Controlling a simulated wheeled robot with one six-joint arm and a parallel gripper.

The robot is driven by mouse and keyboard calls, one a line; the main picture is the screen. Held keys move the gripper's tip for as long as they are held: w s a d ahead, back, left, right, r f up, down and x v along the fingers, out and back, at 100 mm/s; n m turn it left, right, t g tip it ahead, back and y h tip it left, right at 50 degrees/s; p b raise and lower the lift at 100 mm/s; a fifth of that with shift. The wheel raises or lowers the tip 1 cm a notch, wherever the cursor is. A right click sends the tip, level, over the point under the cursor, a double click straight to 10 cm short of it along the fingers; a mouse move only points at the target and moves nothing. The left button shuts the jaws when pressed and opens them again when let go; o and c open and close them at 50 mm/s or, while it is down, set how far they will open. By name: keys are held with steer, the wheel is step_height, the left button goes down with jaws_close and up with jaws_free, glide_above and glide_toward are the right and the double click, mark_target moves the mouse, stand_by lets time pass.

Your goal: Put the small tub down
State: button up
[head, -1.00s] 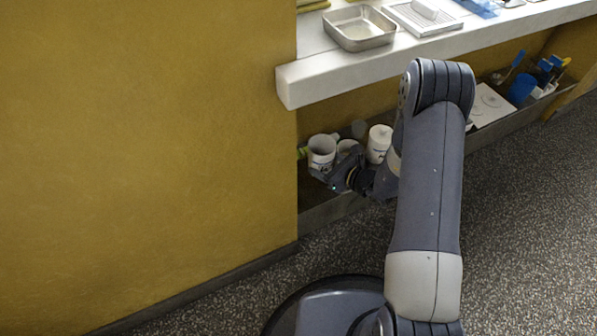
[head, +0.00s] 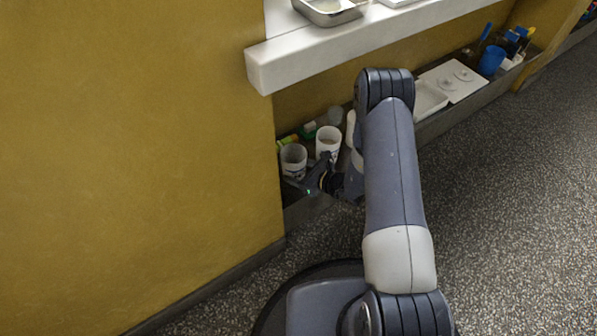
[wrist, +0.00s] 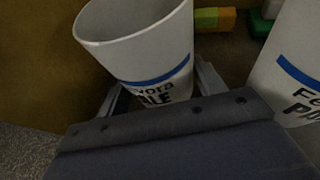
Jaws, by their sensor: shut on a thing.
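The small tub (head: 293,160) is white, open at the top and roughly upright, low over the left end of the shelf under the counter. In the wrist view the tub (wrist: 150,55) shows a blue band and black lettering, partly hidden. My gripper (head: 304,183) is shut on it, with a finger on either side (wrist: 160,88). I cannot tell whether its base touches the shelf. A second white tub (head: 328,143) stands to its right, apart from it; it also shows at the right of the wrist view (wrist: 295,75).
The yellow wall (head: 150,150) is close on the left. The white counter (head: 340,55) overhangs the low shelf. Green and yellow items (head: 288,140) lie behind the tubs. A white tray (head: 428,98) and a blue cup (head: 491,60) stand farther right.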

steer(key=shift+f, duration=0.15)
steer(key=o, duration=1.4)
steer(key=shift+r, duration=0.3)
steer(key=p+v, duration=0.3)
steer(key=v, duration=0.9)
